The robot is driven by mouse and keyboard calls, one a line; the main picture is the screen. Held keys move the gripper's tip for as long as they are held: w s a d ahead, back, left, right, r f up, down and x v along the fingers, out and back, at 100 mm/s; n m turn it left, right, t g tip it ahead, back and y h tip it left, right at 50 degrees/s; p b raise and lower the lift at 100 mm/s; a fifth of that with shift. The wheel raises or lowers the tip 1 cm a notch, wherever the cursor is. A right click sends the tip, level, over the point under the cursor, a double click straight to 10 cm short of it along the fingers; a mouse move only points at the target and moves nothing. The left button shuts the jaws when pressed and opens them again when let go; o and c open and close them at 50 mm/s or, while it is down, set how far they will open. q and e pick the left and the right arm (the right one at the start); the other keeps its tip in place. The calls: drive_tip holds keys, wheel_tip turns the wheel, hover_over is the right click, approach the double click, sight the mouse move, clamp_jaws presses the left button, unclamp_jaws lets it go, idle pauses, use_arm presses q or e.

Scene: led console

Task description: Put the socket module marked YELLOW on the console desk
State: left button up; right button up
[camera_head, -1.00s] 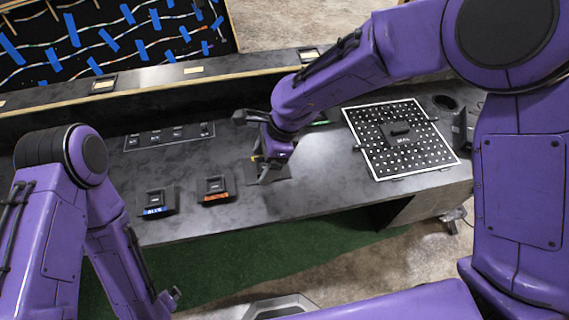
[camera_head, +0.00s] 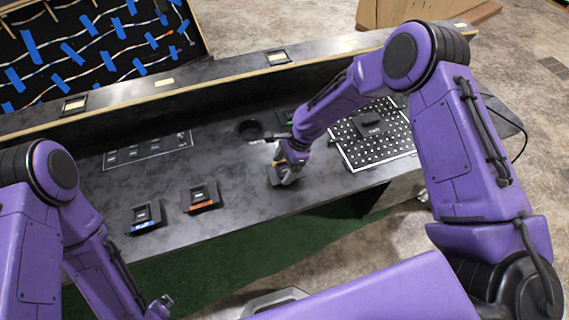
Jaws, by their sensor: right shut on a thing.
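The dark socket module with a yellow mark (camera_head: 273,174) is at the middle of the console desk (camera_head: 235,220), near its front edge. My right gripper (camera_head: 286,174) is shut on it from above and hides much of it. I cannot tell whether the module touches the desk. My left gripper (camera_head: 161,304) is low at the bottom left, off the desk, and too small to read.
A blue-marked module (camera_head: 145,214) and an orange-marked module (camera_head: 201,197) stand to the left. A green-marked module (camera_head: 284,117) sits behind my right arm. A white-dotted board (camera_head: 354,152) with a dark module (camera_head: 370,125) lies to the right. A round hole (camera_head: 249,130) is behind.

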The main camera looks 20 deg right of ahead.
drive_tip(key=shift+f, duration=0.1)
drive_tip(key=o, duration=0.9)
drive_tip(key=shift+r, duration=0.2)
drive_tip(key=b+v, duration=0.2)
drive_tip(key=v, duration=1)
